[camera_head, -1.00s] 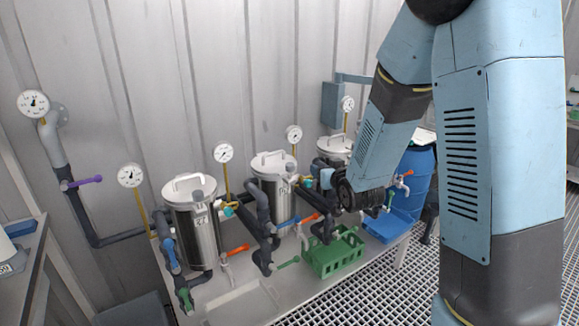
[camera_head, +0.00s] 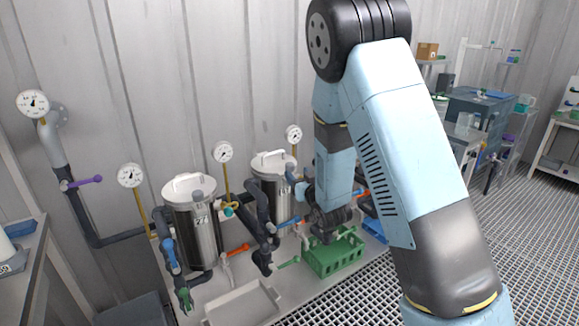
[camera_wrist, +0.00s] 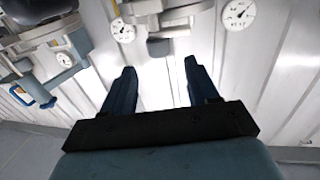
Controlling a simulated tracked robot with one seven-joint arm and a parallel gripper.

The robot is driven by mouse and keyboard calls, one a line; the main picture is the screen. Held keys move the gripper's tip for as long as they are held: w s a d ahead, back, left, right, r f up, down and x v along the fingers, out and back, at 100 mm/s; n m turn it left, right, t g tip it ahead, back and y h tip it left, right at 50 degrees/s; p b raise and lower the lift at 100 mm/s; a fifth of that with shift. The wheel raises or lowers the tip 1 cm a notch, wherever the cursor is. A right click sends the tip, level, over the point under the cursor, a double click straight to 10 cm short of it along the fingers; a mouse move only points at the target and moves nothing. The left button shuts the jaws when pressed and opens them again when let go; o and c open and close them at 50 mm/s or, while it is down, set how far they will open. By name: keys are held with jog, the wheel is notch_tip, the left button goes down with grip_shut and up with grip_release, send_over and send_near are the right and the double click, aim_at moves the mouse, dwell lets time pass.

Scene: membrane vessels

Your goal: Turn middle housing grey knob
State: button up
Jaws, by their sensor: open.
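The middle housing (camera_head: 268,205) is a shiny steel vessel with a lid handle, standing on the bench behind dark pipes. A small grey part (camera_head: 290,175) shows at its upper right; I cannot tell whether it is the grey knob. My gripper is mostly hidden by my own arm in the head view, to the right of the middle housing. In the wrist view my gripper (camera_wrist: 160,75) is open, with two dark blue fingers apart and nothing between them but pale wall. Grey and metal fittings (camera_wrist: 165,20) lie beyond the fingertips, apart from them.
The left housing (camera_head: 195,235) stands nearby with a blue and an orange handle (camera_head: 238,249). Gauges (camera_head: 223,152) rise on thin stems. A green crate (camera_head: 325,262) sits on the bench below my wrist. A purple-handled valve (camera_head: 85,181) is at the far left.

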aim_at(292, 167)
jog(key=x, duration=0.8)
jog(key=shift+s, duration=0.1)
jog(key=shift+d, duration=0.1)
jog(key=c, duration=0.9)
